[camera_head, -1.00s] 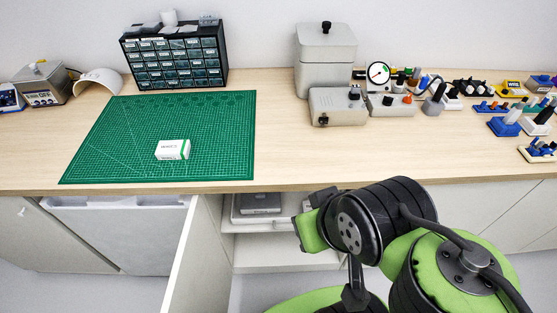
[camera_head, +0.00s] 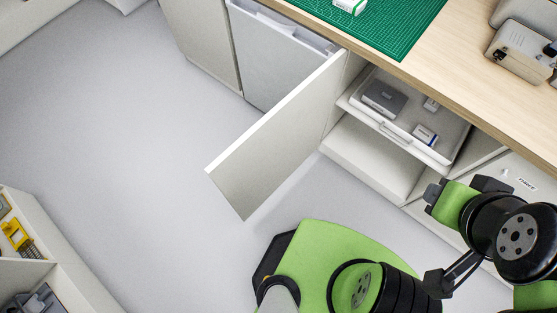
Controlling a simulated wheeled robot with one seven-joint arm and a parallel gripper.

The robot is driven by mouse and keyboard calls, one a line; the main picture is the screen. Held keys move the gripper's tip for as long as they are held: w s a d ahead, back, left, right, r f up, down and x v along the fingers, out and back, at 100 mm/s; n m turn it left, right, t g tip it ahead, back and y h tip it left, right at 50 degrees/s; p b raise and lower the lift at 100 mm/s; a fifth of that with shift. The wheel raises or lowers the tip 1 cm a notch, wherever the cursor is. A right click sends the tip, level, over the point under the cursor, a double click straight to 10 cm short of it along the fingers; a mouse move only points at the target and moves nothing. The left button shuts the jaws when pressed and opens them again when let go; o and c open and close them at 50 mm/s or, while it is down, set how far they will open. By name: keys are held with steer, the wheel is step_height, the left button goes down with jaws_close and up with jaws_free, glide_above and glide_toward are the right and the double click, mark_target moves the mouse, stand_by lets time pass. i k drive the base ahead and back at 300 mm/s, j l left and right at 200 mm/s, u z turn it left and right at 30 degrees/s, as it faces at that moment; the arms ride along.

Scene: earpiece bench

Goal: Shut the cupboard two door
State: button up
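A white cupboard door (camera_head: 275,140) stands wide open, swung out from the bench front over the floor. It hangs at the left side of an open cupboard (camera_head: 370,160); no number on it is readable, but the cupboard to the right is marked THREE. Inside the open cupboard, a pulled-out shelf or drawer (camera_head: 395,135) holds a grey box (camera_head: 384,98) and small packets. The green and black end of my arm (camera_head: 465,205) is at the right, in front of the bench and apart from the door.
The floor (camera_head: 130,130) to the left of the open door is clear. My green base is close below the door. A low shelf unit (camera_head: 50,270) with yellow and grey items is at the lower left. The bench top with a green mat (camera_head: 400,25) is above the cupboards.

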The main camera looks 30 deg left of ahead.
mark_target(252, 168)
steer(key=k+j+z, duration=0.2)
steer(key=k+j, duration=0.15)
steer(key=j, duration=0.15)
steer(key=k+j+z, duration=0.2)
steer(key=k+j, duration=0.2)
steer(key=j+z, duration=0.1)
steer(key=j, duration=0.35)
steer(key=k+j+z, duration=0.1)
steer(key=j, duration=0.3)
steer(key=k+j, duration=0.1)
steer(key=j, duration=0.35)
steer(key=k+j+z, duration=0.15)
steer(key=j, duration=0.3)
steer(key=j+z, duration=0.1)
steer(key=j, duration=0.3)
steer(key=k, duration=0.05)
